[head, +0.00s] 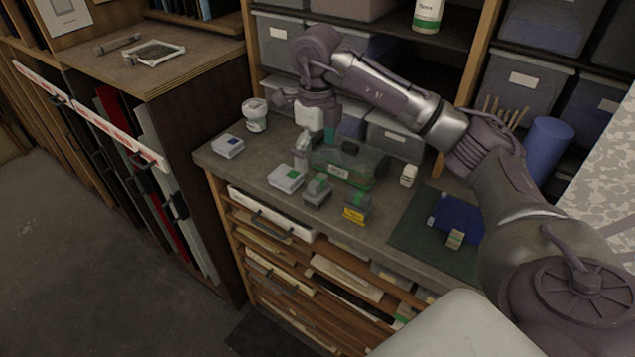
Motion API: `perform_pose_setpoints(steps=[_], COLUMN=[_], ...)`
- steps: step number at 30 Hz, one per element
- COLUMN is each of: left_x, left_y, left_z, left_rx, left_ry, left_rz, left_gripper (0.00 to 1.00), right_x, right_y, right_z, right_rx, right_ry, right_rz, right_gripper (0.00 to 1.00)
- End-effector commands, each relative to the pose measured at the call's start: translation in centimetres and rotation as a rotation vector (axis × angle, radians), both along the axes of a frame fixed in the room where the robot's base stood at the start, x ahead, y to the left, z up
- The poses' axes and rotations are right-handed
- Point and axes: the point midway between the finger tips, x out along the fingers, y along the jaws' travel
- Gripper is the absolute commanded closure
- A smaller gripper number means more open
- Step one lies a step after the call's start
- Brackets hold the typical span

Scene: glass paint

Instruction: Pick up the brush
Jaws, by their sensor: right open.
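My right arm comes in from the right and reaches across the workbench. Its gripper (314,142) points down above the back of the bench, beside a green see-through box (352,168). The gripper is open, and I see nothing held in it. Its fingertips are small and partly mixed with the things behind them. I cannot make out a brush for certain. Several thin sticks (497,109), which may be brush handles, stand upright behind my right arm. Their lower ends are hidden. My left gripper is not in view.
On the bench (215,166) are a white jar (255,117), a white-and-blue box (228,146), a white-and-green box (286,179), grey blocks (317,191) and a black-and-yellow block (357,209). A blue case (458,213) lies on a green mat (405,232). Shelves with grey bins (397,137) stand behind.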

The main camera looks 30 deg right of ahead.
Motion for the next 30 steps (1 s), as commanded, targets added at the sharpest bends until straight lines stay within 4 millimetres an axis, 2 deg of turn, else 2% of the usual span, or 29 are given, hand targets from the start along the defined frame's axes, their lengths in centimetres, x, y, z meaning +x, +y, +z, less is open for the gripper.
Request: perform_pose_setpoints(steps=[3, 6, 8, 11, 14, 19, 24, 30], left_x=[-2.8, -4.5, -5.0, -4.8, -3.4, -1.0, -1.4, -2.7], left_y=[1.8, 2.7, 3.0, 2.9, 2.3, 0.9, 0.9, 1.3], left_z=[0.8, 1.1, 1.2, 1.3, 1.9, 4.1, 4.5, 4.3], left_rx=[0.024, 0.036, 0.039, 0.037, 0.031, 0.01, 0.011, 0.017], left_ry=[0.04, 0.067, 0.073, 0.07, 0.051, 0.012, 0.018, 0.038], left_rz=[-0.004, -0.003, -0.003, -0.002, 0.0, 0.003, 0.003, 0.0], left_gripper=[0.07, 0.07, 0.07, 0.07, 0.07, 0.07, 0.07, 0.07], right_x=[-0.1, -0.1, -0.1, 0.0, -0.1, -0.4, -0.3, -0.3], right_y=[0.0, 0.0, 0.0, 0.0, 0.0, -0.2, -0.2, -0.2], right_z=[-2.4, -4.0, -4.8, -5.5, -6.1, -8.3, -10.5, -10.9], right_rx=[0.0, 0.002, 0.001, 0.002, 0.002, 0.002, 0.002, 0.002], right_ry=[0.006, 0.004, 0.004, 0.001, 0.003, 0.006, 0.002, 0.0], right_rz=[-0.001, 0.0, 0.0, 0.0, 0.0, 0.0, 0.0, 0.0], right_gripper=[0.02, 0.02, 0.02, 0.02, 0.02, 0.02, 0.02, 0.02])
